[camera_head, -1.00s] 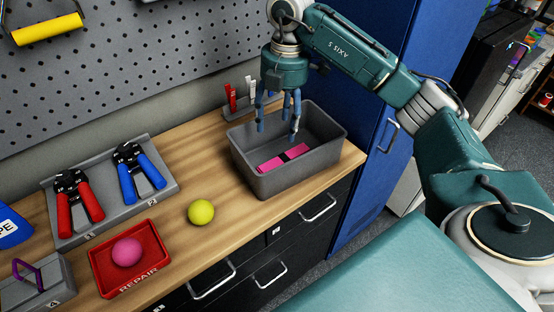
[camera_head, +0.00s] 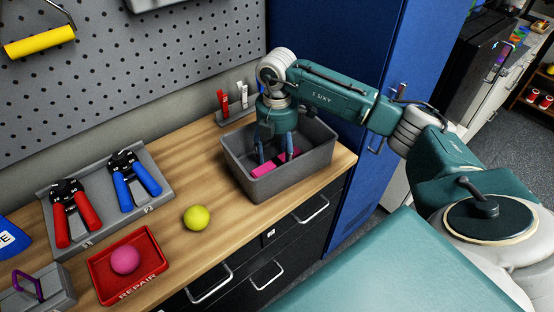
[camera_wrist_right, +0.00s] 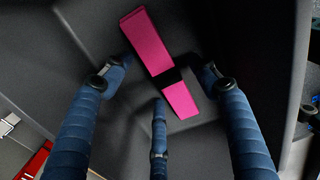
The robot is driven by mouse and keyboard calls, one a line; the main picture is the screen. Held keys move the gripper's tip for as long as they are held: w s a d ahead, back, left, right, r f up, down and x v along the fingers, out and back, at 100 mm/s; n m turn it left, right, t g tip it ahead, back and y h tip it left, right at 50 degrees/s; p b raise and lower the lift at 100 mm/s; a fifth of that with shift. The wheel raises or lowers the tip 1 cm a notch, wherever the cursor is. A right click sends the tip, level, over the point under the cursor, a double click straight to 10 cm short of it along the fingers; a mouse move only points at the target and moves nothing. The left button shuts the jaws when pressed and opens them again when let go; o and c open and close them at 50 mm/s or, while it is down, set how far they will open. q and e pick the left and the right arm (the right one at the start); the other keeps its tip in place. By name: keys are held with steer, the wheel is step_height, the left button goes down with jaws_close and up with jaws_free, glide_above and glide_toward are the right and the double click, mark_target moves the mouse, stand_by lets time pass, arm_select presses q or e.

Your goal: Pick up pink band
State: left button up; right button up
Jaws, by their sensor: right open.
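The pink band (camera_head: 264,170) lies flat on the floor of the grey bin (camera_head: 287,187). It has a dark sleeve around its middle. In the right wrist view the pink band (camera_wrist_right: 150,45) lies slanted, with its sleeved part between and beyond my fingers. My right gripper (camera_head: 276,158) points down into the bin, its blue fingers spread around the band and not closed on it. In the right wrist view the right gripper (camera_wrist_right: 162,90) is open and empty. Whether a fingertip touches the band or the floor I cannot tell. My left gripper is not in view.
The bin walls stand close around my fingers. A yellow ball (camera_head: 197,217) lies on the bench left of the bin. A red tray (camera_head: 108,290) holds a pink ball (camera_head: 125,261). Red grips (camera_head: 72,214) and blue grips (camera_head: 133,181) lie in a grey rack.

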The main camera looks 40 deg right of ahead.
steer(key=shift+f, duration=0.2)
steer(key=c, duration=1.3)
steer(key=shift+r, duration=0.15)
step_height(320, 180, up, 12)
steer(key=b, duration=0.3)
step_height(320, 180, up, 8)
steer(key=p, duration=0.2)
glide_above(277, 158)
